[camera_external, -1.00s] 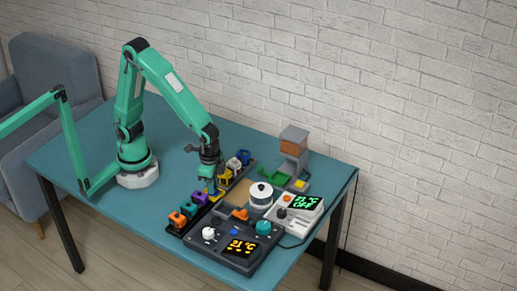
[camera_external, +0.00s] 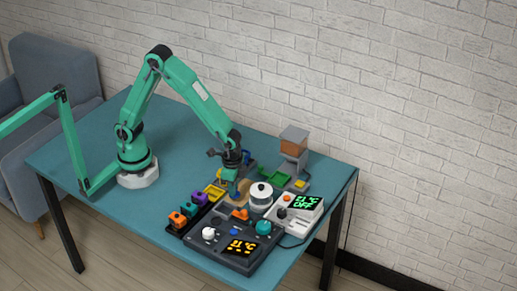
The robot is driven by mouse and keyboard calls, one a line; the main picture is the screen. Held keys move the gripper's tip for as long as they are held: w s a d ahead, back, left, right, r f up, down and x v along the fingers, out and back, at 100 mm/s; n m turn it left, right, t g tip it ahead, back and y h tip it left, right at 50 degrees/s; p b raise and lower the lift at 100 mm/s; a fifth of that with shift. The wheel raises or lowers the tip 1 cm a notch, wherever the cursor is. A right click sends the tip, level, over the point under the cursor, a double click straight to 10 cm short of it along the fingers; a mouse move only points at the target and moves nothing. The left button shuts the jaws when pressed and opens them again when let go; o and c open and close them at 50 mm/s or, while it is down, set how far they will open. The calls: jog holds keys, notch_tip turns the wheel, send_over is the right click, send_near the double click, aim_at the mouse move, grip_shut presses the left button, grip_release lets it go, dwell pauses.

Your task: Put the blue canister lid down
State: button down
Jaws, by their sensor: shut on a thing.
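The fingers and the lid are tiny here, and the gripper partly covers the lid. I cannot tell whether the lid touches anything beneath it.
A dark control box with a yellow display (camera_external: 240,247) stands in front. A white device with a green display (camera_external: 296,212) is to the right. A grey dispenser (camera_external: 293,147) stands behind.

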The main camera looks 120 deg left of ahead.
jog(key=shift+f, duration=1.5)
jog(key=shift+f, duration=0.15)
jog(key=c, duration=1.4)
grip_release()
jog(key=shift+o, duration=0.2)
jog(key=shift+r, duration=0.2)
notch_tip(320, 180, up, 11)
jog(key=shift+r, duration=0.5)
jog(key=shift+d+r, duration=0.1)
